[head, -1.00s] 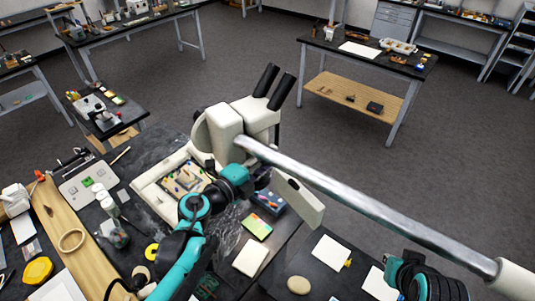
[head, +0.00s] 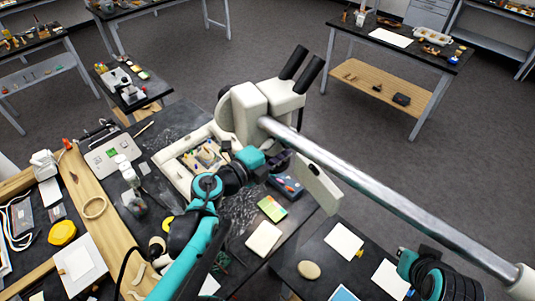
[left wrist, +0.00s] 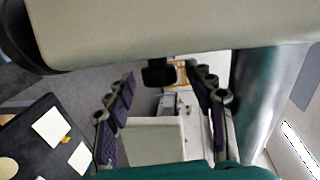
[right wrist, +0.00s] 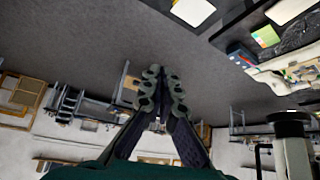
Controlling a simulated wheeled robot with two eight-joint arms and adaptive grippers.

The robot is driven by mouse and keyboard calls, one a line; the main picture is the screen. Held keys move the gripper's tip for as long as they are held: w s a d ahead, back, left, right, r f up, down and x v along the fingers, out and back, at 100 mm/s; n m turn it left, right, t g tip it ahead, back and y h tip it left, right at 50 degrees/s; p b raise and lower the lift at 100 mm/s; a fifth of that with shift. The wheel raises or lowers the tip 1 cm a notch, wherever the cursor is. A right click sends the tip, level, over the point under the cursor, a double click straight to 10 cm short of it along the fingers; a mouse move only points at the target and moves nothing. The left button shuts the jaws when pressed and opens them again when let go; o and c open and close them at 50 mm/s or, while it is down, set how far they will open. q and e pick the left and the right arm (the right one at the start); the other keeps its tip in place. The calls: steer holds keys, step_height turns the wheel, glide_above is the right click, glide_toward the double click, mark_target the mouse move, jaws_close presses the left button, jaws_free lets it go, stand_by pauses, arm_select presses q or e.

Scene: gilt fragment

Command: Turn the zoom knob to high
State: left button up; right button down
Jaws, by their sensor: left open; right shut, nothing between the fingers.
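The cream microscope head (head: 252,108) with two black eyepieces hangs on a thick metal boom (head: 390,190). My left gripper (head: 280,162) is beside its lower part, next to a cream plate (head: 318,186). In the left wrist view the open left fingers (left wrist: 165,105) stand on either side of a black knob (left wrist: 158,73) under the cream body (left wrist: 150,30); contact cannot be told. Whether this is the zoom knob, and its markings, cannot be read. My right gripper (right wrist: 163,78) is shut and empty, pointing over open floor; its fingers are unclear in the head view.
Below the microscope, a cream tray (head: 170,172) holds small pieces. A blue box (head: 286,186), a colored card (head: 272,208) and a cream block (head: 264,238) lie on the dark bench. The boom crosses between my arms. Open floor lies behind the microscope.

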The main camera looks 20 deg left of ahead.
arm_select(q)
steer(key=v, duration=1)
steer(key=shift+s, duration=0.2)
